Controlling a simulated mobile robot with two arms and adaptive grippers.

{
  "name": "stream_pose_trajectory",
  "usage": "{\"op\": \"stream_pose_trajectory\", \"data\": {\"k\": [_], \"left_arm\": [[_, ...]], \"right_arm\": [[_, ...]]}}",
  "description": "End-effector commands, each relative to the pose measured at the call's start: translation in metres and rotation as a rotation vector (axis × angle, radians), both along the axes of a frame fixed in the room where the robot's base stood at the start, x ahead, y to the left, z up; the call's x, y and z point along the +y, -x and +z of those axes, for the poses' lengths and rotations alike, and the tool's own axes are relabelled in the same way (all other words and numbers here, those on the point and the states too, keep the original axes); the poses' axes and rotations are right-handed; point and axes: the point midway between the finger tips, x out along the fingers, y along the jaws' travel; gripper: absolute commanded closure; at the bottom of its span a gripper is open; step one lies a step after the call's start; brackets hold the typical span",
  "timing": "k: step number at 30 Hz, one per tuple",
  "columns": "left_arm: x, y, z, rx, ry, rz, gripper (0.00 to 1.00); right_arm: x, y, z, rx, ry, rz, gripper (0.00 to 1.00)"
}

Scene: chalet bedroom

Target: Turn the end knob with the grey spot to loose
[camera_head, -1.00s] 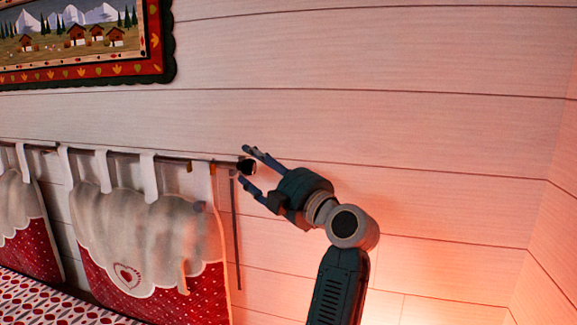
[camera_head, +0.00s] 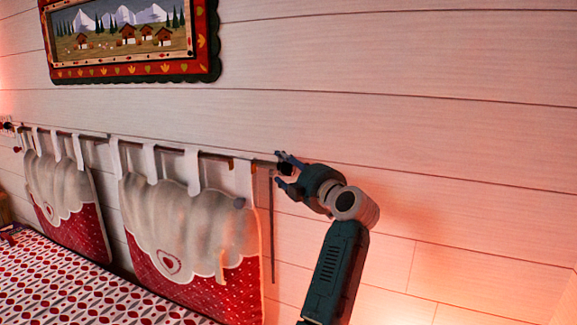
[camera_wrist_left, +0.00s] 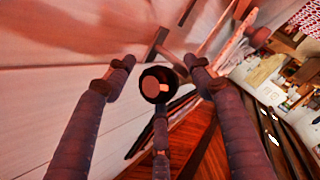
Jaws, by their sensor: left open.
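A dark rod (camera_head: 213,155) runs along the wall and holds two cushions by loops. The dark round end knob (camera_head: 286,168) is at its right end. In the left wrist view the knob (camera_wrist_left: 158,86) faces me, black with a pinkish-tan spot; the warm light leaves it unclear whether the spot is grey. My left gripper (camera_head: 281,169) is open, with its fingers spread around the knob. In the left wrist view my left gripper (camera_wrist_left: 159,68) has a finger on either side, with gaps to the knob. My right gripper is not in view.
The rod's far left end (camera_head: 8,126) shows small dark and red parts, too small to tell. Two red-and-white cushions (camera_head: 190,235) hang above the patterned bed (camera_head: 90,290). A framed picture (camera_head: 130,75) is above. The wall to the right is bare.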

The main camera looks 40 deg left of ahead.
Motion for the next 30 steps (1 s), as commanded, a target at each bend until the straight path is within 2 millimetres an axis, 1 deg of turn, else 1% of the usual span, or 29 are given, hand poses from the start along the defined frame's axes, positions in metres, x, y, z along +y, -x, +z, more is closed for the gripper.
{"op": "stream_pose_trajectory", "data": {"k": [7,8,12,14,15,23,26,30], "left_arm": [[0.001,-0.001,0.000,0.000,0.000,0.000,0.47],[0.001,-0.001,0.000,0.000,0.000,0.000,0.49],[0.001,0.000,0.000,0.000,0.000,0.000,0.76],[0.001,0.000,0.000,0.000,0.000,0.000,0.88],[0.001,0.000,0.000,0.000,0.000,0.000,0.92],[0.001,0.000,-0.002,-0.021,-0.005,0.000,0.92],[0.001,0.000,-0.004,-0.056,-0.014,0.002,0.92],[0.001,0.000,-0.007,-0.133,-0.033,0.002,0.92]], "right_arm": [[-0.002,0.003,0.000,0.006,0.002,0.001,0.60],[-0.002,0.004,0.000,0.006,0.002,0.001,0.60],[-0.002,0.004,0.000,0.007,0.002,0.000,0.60],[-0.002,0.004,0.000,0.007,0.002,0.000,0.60],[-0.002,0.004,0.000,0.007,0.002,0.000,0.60],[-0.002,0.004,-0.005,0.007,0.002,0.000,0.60],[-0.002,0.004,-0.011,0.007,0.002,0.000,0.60],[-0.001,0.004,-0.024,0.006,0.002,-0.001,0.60]]}}
